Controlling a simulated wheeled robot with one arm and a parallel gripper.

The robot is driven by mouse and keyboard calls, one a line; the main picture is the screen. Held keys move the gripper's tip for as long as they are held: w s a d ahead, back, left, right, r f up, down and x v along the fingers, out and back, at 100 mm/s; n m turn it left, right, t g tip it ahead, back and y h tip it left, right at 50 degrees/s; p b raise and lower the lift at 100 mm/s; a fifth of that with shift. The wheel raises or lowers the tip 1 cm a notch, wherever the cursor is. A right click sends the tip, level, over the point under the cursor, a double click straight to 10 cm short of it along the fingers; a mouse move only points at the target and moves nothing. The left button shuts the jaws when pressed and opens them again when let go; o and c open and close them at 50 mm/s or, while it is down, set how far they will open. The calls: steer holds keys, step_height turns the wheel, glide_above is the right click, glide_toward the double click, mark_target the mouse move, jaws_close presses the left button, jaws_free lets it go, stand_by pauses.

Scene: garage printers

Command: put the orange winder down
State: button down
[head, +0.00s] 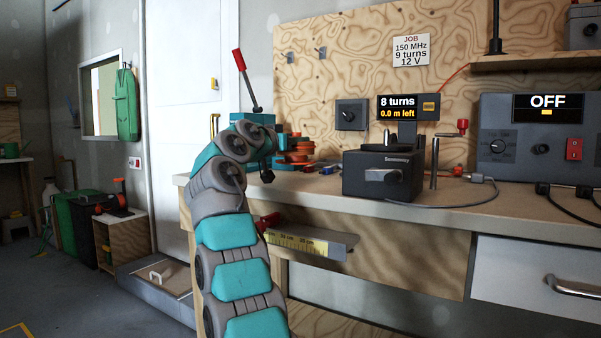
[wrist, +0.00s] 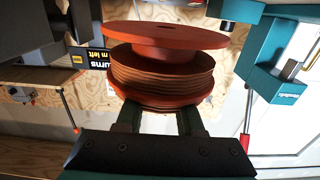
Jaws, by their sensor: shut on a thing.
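The orange winder (wrist: 165,70) is a reddish-orange spool with wide round flanges and a ribbed middle. It fills the centre of the wrist view. My gripper (wrist: 158,118) is shut on it, with its two dark fingers against the lower part of the spool. In the head view, orange discs (head: 303,146) show just past the end of my arm, above the left part of the workbench (head: 470,198). My arm hides part of this area, and I cannot tell whether the winder touches the bench.
A dark winding machine (head: 383,174) stands on the bench to the right; its display (head: 397,107) reads "8 turns, 0.0 m left". A grey power unit (head: 530,137) reading "OFF" is farther right. A red-tipped lever (head: 246,78) rises behind my arm. Cables lie on the bench between the machines.

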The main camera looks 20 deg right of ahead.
mark_target(293, 160)
step_height(293, 160, down, 4)
steer(key=b, duration=0.2)
steer(key=shift+w+a+b, duration=0.1)
steer(key=shift+a+b, duration=0.05)
steer(key=shift+b, duration=0.15)
steer(key=shift+f, duration=0.4)
steer(key=shift+f+b, duration=0.15)
steer(key=shift+b, duration=0.15)
steer(key=shift+f, duration=0.2)
steer(key=c, duration=0.5)
jaws_free()
steer(key=shift+c, duration=0.2)
steer(key=shift+r, duration=0.1)
